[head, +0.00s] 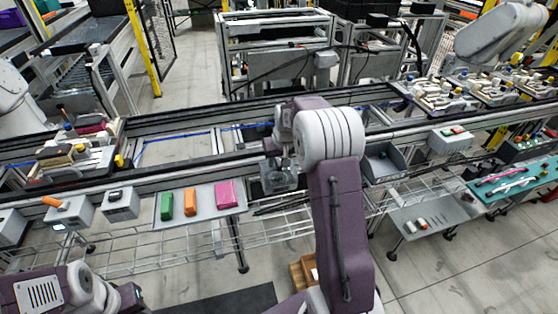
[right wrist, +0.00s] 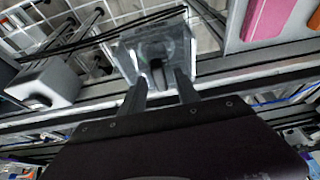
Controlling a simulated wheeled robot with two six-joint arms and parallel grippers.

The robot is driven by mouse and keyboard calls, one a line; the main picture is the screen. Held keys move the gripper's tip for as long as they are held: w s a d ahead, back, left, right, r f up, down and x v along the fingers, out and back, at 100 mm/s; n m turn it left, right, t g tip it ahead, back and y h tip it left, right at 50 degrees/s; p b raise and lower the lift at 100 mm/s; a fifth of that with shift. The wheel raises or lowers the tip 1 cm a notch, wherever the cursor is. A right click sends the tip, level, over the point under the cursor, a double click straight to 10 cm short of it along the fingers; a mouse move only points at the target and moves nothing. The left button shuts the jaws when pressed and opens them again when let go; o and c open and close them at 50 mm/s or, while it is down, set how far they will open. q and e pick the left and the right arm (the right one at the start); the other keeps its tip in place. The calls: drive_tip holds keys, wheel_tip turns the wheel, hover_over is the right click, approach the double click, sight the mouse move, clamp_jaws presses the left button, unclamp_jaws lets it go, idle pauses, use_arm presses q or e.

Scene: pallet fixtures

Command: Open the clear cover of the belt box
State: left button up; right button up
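The belt box with its clear cover (head: 280,182) is mounted at the conveyor's near edge, just left of my right arm. In the right wrist view the clear cover (right wrist: 125,58) shows a grey part inside it and looks closed. My right gripper (right wrist: 162,82) is open, its two fingers apart and pointing at the box; a dark piece shows between the tips. I cannot tell whether the fingers touch the cover. In the head view my right wrist hides part of this spot. My left gripper (head: 132,298) is at the lower left, away from the box; its fingers are unclear.
A grey tray (head: 237,208) with green, orange and pink blocks lies left of the box. A grey open bin (head: 384,162) stands to its right. Small control boxes (head: 120,204) line the conveyor's near side. A wire rack (head: 200,243) runs below the edge.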

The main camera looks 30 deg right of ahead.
drive_tip(key=shift+c, duration=0.4)
clamp_jaws()
drive_tip(key=shift+d, duration=0.1)
idle(0.8)
